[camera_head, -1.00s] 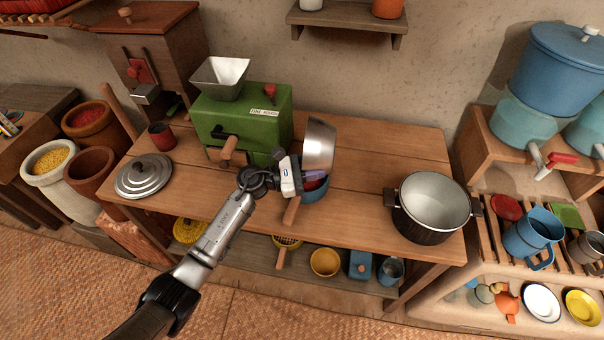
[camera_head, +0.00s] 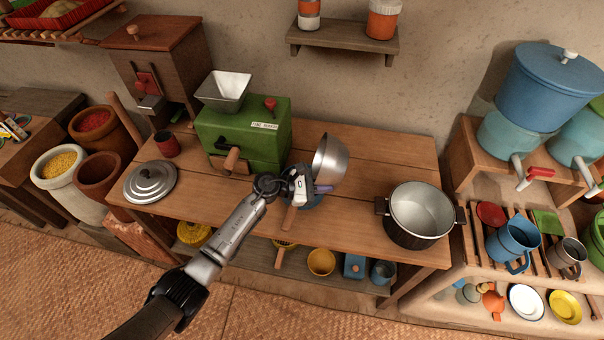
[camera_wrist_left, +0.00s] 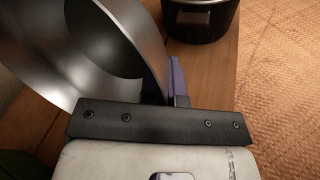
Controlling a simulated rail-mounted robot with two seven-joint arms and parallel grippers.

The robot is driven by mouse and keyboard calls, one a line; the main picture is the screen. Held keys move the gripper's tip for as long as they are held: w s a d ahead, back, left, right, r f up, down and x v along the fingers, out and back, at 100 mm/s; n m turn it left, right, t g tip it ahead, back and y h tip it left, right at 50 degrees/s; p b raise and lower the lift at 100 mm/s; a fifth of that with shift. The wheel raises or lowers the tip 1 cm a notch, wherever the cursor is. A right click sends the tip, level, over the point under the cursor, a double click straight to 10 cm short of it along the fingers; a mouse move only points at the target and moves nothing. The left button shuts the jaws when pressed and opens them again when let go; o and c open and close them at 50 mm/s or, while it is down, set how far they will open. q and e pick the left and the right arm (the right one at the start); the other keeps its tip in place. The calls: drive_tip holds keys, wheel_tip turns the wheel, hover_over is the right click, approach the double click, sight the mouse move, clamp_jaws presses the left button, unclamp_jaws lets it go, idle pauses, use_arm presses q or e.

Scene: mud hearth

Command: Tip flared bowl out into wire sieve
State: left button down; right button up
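The flared bowl (camera_head: 334,160) is shiny metal and tipped on its side above the table, its mouth facing left in the head view. My left gripper (camera_head: 316,189) is shut on its rim; the bowl also fills the upper left of the left wrist view (camera_wrist_left: 75,50), with a purple fingertip beside its wall. Below the gripper a wooden handle (camera_head: 290,218) sticks out toward the front, seemingly the wire sieve's. A blue bowl (camera_head: 313,203) shows under it. The sieve's mesh and any contents are hidden by my gripper and the flared bowl. My right gripper is not in view.
A green mill (camera_head: 240,135) with a hopper stands behind on the left. A dark pot (camera_head: 420,213) stands to the right. Table between bowl and pot is clear.

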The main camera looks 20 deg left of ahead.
use_arm(q)
drive_tip(key=shift+d+f, duration=0.1)
drive_tip(key=shift+d, duration=0.1)
drive_tip(key=shift+d+p, duration=0.15)
drive_tip(key=shift+p, duration=0.25)
drive_tip(key=y+p, duration=0.1)
drive_tip(key=p, duration=0.1)
drive_tip(key=d+r+y+p, duration=0.1)
drive_tip(key=p, duration=0.2)
drive_tip(key=shift+w+d+m+g+y, duration=0.15)
drive_tip(key=shift+d+m+g+y, duration=0.15)
drive_tip(key=shift+m+g, duration=0.1)
drive_tip(key=d+f+m+g+y+p, duration=0.1)
drive_tip(key=d+f+g+y+p, duration=0.1)
drive_tip(key=d+f+y+p, duration=0.35)
wheel_tip(320, 180, up, 6)
drive_tip(key=w+d+m+g+y+p, duration=0.1)
drive_tip(key=d+y+p, duration=0.1)
drive_tip(key=y, duration=0.4)
drive_tip(key=shift+w+r+p, duration=0.2)
drive_tip(key=shift+w+p, duration=0.1)
drive_tip(key=shift+p, duration=0.3)
